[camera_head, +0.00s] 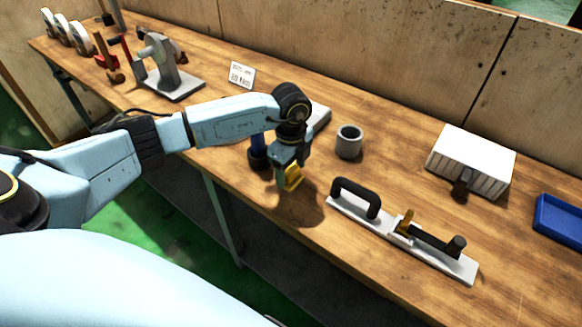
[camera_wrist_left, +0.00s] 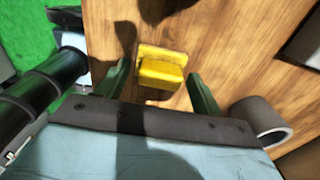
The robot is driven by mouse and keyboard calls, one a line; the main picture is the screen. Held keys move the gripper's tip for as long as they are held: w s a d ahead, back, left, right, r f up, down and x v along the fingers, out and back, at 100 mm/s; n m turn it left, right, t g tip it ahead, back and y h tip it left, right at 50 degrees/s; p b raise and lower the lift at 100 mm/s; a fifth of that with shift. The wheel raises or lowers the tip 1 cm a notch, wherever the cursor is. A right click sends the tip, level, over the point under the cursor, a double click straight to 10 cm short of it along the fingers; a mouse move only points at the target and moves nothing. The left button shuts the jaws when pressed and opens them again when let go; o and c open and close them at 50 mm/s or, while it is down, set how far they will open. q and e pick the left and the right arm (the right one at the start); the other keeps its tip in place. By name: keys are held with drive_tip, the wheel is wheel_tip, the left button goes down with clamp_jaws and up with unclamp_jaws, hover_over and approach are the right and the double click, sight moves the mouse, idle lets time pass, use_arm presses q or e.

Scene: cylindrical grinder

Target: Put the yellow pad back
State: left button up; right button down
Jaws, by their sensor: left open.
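The yellow pad (camera_head: 293,181) is at my left gripper (camera_head: 288,166) over the front part of the wooden workbench (camera_head: 400,125). In the left wrist view the yellow pad (camera_wrist_left: 162,68) shows as a stepped block between the two green fingers of my left gripper (camera_wrist_left: 158,85). The fingers are spread, with a gap on each side of the pad. I cannot tell whether the pad rests flat on the wood. My left wrist hides part of the bench behind it. My right gripper is in neither view.
A dark blue upright cylinder (camera_head: 258,152) stands close beside my left gripper. A grey cup (camera_head: 349,142) is to the right. A white base with black handles (camera_head: 458,266) lies front right. A white ribbed box (camera_head: 472,158) and blue tray (camera_head: 558,220) are farther right.

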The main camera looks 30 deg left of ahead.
sight(291, 169)
use_arm(q)
drive_tip(key=shift+r, duration=0.1)
wheel_tip(291, 169, up, 12)
idle(0.4)
idle(0.4)
